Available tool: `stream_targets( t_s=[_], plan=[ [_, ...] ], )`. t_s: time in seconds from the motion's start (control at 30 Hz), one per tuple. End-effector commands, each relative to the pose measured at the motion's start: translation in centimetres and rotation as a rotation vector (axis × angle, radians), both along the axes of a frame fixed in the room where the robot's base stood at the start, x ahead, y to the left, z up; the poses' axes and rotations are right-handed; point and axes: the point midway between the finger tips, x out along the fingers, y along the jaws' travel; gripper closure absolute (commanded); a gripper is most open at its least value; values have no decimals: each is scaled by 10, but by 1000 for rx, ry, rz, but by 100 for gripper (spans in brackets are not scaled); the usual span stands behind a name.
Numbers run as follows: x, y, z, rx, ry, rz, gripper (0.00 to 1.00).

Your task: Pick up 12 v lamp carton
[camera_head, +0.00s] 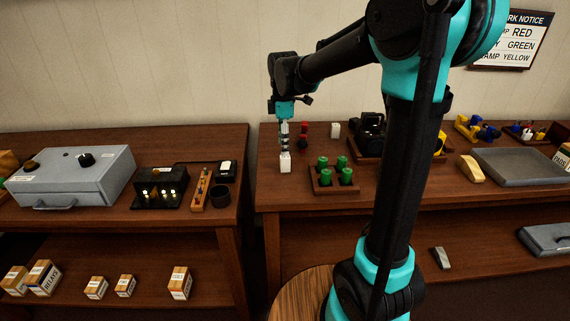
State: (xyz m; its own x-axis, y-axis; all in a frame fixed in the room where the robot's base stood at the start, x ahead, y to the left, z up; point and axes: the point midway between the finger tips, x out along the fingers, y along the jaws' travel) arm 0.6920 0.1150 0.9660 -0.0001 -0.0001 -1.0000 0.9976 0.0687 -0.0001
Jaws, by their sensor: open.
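My gripper (285,143) is open and points down over the front left of the right-hand table. Most labels are too small to read, so I cannot tell which is the 12 v lamp carton.
Right of the gripper are a tray of green-topped pegs (335,178), a red piece (305,130) and another white box (336,130). The left table holds a grey metal case (70,175) and a black lamp unit (160,188). A gap separates the tables.

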Motion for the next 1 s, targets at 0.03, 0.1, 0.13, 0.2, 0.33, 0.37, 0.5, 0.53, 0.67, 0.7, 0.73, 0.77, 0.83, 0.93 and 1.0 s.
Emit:
stream_targets(
  t_s=[0.03,0.1,0.13,0.2,0.33,0.37,0.5,0.53,0.67,0.7,0.73,0.77,0.83,0.93,1.0],
  plan=[
    [0,0,-5,0,0,0,47],
    [0,0,-9,0,0,0,47],
    [0,0,-10,0,0,0,47],
    [1,-1,-14,0,0,-1,47],
    [2,-3,-30,0,0,-1,47],
    [3,-4,-35,0,0,-1,47],
    [3,-4,-53,0,0,-1,47],
    [3,-4,-56,0,0,-1,47],
    [3,-5,-62,0,0,-1,47],
    [3,-5,-62,0,0,-1,47],
    [3,-5,-62,0,0,-1,47],
    [3,-5,-62,0,0,-1,47],
    [3,-5,-62,0,0,-1,47],
    [3,-5,-62,0,0,-1,55],
    [3,-5,-62,0,0,-1,64]
  ],
)
